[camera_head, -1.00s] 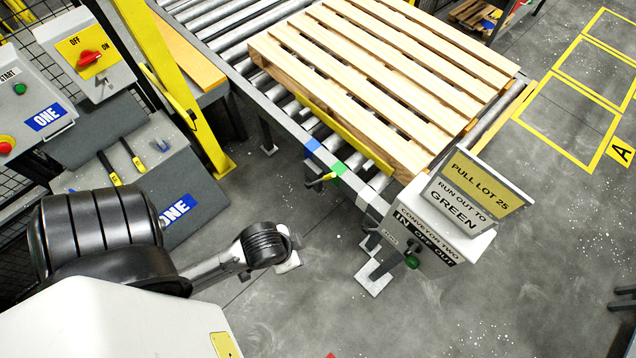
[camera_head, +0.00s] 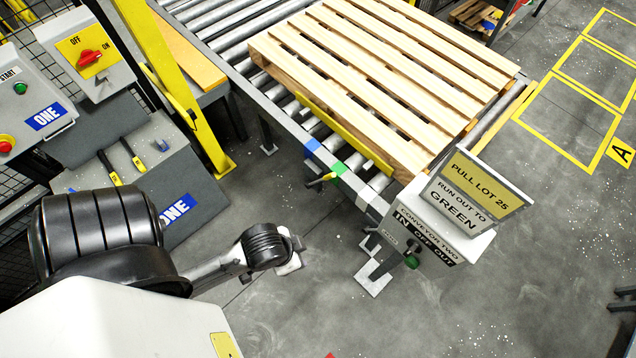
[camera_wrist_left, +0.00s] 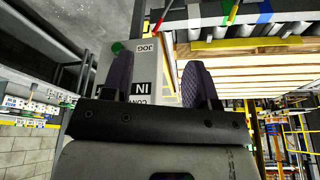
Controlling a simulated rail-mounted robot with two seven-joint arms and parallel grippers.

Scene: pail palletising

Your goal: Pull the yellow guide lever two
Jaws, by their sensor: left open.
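A long yellow guide bar (camera_head: 345,136) runs along the pallet's near side. My left gripper (camera_head: 298,250) is over the floor, below the lever in the picture and apart from it. In the left wrist view its two dark pads (camera_wrist_left: 157,72) are spread with nothing gripped. The conveyor two control box (camera_wrist_left: 145,72) shows behind them. My right gripper is in neither view.
A wooden pallet (camera_head: 385,75) lies on the roller conveyor (camera_head: 235,45). The conveyor two box (camera_head: 428,232) with its sign (camera_head: 472,190) stands right of my gripper. A yellow post (camera_head: 172,85) and panel one (camera_head: 165,185) stand left. Open floor (camera_head: 300,310) lies below.

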